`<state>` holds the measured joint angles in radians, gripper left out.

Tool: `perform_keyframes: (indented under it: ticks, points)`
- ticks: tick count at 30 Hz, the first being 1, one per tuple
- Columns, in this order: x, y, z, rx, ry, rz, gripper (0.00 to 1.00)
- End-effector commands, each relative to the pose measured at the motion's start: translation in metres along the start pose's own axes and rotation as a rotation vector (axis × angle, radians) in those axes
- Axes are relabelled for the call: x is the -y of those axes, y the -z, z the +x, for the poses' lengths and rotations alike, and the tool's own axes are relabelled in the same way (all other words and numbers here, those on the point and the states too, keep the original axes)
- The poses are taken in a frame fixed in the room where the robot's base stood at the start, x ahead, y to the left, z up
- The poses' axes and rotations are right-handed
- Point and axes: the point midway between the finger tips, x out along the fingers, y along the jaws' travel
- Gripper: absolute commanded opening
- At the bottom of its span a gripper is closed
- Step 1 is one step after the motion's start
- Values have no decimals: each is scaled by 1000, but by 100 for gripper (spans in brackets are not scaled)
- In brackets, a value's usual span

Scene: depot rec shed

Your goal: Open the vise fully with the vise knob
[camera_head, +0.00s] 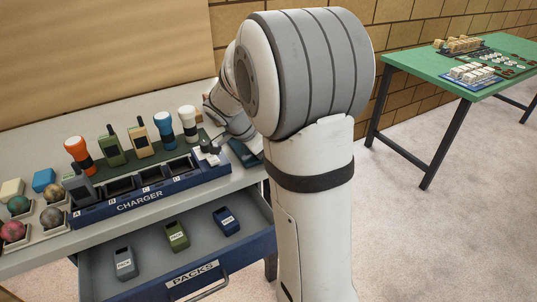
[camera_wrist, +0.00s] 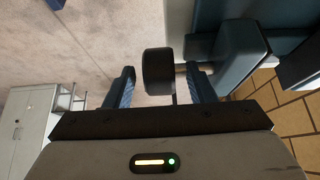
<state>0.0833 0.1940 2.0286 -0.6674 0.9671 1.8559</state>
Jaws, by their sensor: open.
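In the wrist view, the black round vise knob (camera_wrist: 157,68) sits between the two blue fingers of my gripper (camera_wrist: 160,75). The gripper is open, with a visible gap from the knob to each finger. A short shaft runs from the knob to the right, toward the blue-grey vise (camera_wrist: 240,52). The vise's jaw opening cannot be judged here. In the head view, my arm covers most of this area. A dark blue piece (camera_head: 244,153) at the bench's right end may be part of the vise; the knob and my fingertips cannot be made out there.
A blue charger rack (camera_head: 150,190) stands on the bench, with radios and torches behind it. The open drawer (camera_head: 180,252) below holds several packs. Small balls in trays (camera_head: 35,215) lie at left. A green table (camera_head: 470,65) stands at far right, with free floor between.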

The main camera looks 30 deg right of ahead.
Motion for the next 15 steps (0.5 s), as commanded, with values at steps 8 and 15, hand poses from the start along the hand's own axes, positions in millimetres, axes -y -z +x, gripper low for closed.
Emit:
perform_keyframes:
  ticks: [8,15]
  points:
    - [1,0,-49,0,5,1,50]
    - [0,0,-67,0,3,0,50]
